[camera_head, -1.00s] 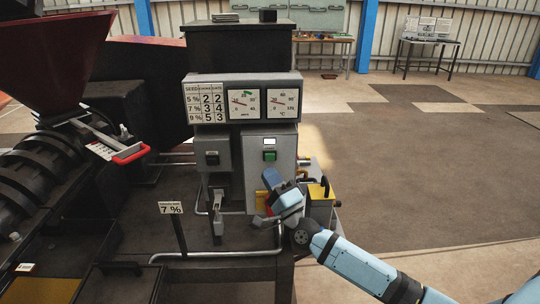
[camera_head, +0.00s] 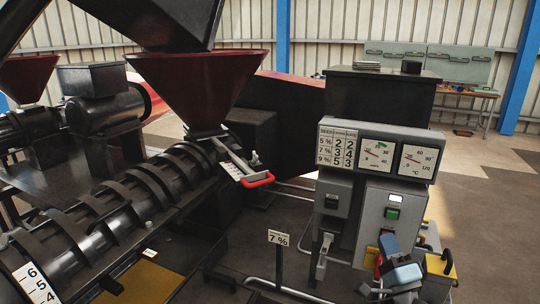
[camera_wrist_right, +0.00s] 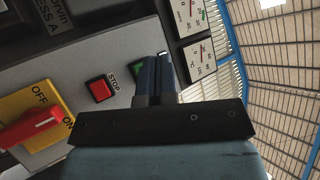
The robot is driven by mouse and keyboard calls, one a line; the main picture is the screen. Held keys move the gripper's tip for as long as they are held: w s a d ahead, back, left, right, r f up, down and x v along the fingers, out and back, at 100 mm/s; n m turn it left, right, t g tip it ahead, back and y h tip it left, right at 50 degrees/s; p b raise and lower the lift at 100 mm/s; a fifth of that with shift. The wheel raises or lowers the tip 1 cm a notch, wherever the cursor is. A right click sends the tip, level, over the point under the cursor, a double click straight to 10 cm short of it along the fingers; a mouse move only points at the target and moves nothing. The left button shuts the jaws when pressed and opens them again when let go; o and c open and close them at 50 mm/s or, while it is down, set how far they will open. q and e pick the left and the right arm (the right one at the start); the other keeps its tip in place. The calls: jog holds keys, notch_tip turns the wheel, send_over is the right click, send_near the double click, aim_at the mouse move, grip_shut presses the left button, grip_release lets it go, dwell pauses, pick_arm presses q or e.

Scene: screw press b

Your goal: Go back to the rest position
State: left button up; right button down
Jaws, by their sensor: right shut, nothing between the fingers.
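My right gripper (camera_head: 388,242) is shut and empty, in front of the lower part of the grey control box (camera_head: 372,212), just below the green button (camera_head: 392,213). In the right wrist view its closed fingers (camera_wrist_right: 154,72) point at the panel and partly cover the green button (camera_wrist_right: 138,72). The red STOP button (camera_wrist_right: 100,90) shows left of the fingers, with a gap between. A red rotary switch (camera_wrist_right: 35,126) on a yellow plate (camera_wrist_right: 22,105) is further left. Whether the fingertips touch the panel cannot be told. My left gripper is not in view.
The gauge panel (camera_head: 335,175) is above the control box. The press barrel (camera_head: 140,205), red hopper (camera_head: 200,85) and red-handled lever (camera_head: 258,181) are to the left. A "7 %" sign (camera_head: 278,238) stands in front. A yellow-topped container (camera_head: 440,265) is right of my gripper. Open floor lies further right.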

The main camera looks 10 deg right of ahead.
jog(key=s+a+f+n+g+y+p, duration=0.1)
jog(key=s+a+f+n+g+y, duration=0.15)
jog(key=s+a+f+n, duration=0.4)
jog(key=s+a+f+n+g+y, duration=0.2)
jog(key=s+a+f+n+g, duration=0.2)
jog(key=f, duration=0.5)
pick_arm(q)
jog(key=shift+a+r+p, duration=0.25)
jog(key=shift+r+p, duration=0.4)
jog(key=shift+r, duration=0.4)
pick_arm(e)
jog(key=s+a+f+n+g+h, duration=0.1)
jog(key=s+a+f+n+g, duration=0.1)
jog(key=s+f, duration=0.4)
jog(key=s+a+f+n+g+h, duration=0.2)
jog(key=s+f+n+g, duration=0.2)
jog(key=s+f+n, duration=0.2)
jog(key=s+f, duration=0.1)
jog(key=s, duration=0.1)
jog(key=shift+s+a+g, duration=0.3)
jog(key=shift+g, duration=0.05)
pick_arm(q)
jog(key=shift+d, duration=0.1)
pick_arm(e)
jog(key=shift+f, duration=0.1)
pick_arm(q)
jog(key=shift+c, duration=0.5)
pick_arm(e)
jog(key=c, duration=1.8)
grip_release()
